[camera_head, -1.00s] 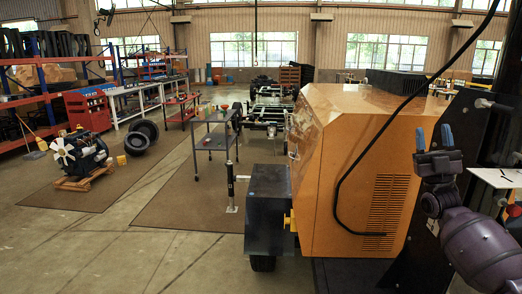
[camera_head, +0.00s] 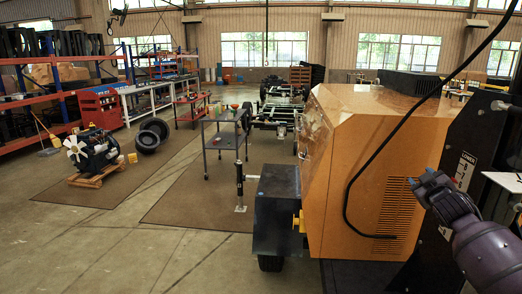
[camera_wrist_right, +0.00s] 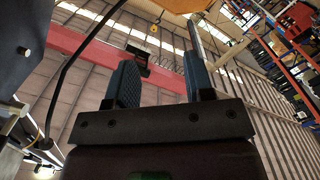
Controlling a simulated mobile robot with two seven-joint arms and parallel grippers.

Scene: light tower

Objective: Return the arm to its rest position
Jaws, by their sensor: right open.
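My right gripper (camera_head: 428,182) is at the right of the head view, in front of the orange light tower housing (camera_head: 355,170) and its dark mast panel (camera_head: 480,160). In the right wrist view its two blue fingers (camera_wrist_right: 160,85) stand apart with nothing between them, pointing up toward the roof. A black cable (camera_head: 385,140) runs from the top of the head view down to the vented side of the housing. My left gripper is not in the frames.
A dark box with a trailer jack (camera_head: 240,185) stands at the housing's left. A grey cart (camera_head: 222,140), an engine on a pallet (camera_head: 92,155) and tyres (camera_head: 150,138) are farther left. Shelves (camera_head: 50,90) line the left side. The floor at the lower left is clear.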

